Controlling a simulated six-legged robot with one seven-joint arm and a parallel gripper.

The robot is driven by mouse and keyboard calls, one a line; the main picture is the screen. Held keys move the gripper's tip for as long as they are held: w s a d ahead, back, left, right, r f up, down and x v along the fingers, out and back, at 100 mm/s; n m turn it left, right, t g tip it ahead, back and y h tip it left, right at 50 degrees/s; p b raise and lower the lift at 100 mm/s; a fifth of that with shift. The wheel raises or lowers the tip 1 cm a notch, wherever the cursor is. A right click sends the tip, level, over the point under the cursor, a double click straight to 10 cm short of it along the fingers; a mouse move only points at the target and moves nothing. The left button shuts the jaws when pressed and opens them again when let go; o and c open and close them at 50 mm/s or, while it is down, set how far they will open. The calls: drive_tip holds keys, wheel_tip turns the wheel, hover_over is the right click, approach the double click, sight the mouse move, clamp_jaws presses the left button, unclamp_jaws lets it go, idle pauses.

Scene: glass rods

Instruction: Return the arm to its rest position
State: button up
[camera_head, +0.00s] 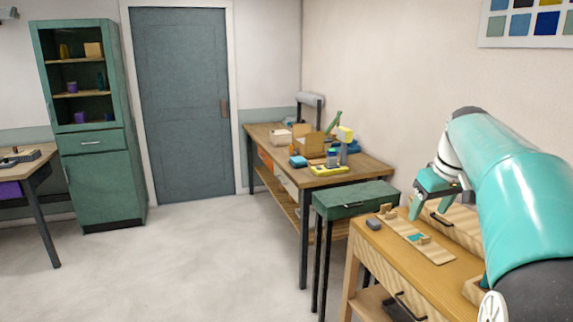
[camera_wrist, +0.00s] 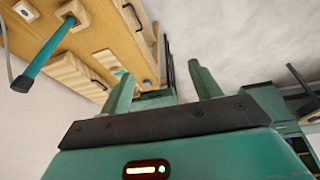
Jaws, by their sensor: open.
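My gripper (camera_head: 438,203) is at the end of my teal arm in the head view, above the wooden bench at the lower right. In the wrist view my gripper (camera_wrist: 162,86) shows two green fingers spread apart with nothing between them. A teal rod (camera_wrist: 44,50) sticks out of a wooden block (camera_wrist: 78,18) on the bench in the wrist view, to the left of the fingers and clear of them. In the head view my arm hides part of the bench.
A green side table (camera_head: 353,197) and a cluttered workbench (camera_head: 355,172) stand beyond. The floor (camera_head: 205,265) to the left is clear.

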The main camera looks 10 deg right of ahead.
drive_tip(key=s+a+f, duration=0.2)
drive_tip(key=s+a, duration=0.3)
drive_tip(key=a, duration=0.4)
drive_tip(key=s+a+f, duration=0.2)
drive_tip(key=s+a, duration=0.3)
drive_tip(key=a, duration=0.5)
drive_tip(key=s+a+f+t, duration=0.1)
drive_tip(key=s+a+f, duration=0.7)
drive_tip(key=s+f, duration=0.1)
drive_tip(key=shift+s+a+m+t, duration=0.3)
drive_tip(key=shift+s+t, duration=0.1)
drive_tip(key=shift+s, duration=0.45)
drive_tip(key=shift+d, duration=0.1)
drive_tip(key=c, duration=0.6)
drive_tip(key=shift+d, duration=0.1)
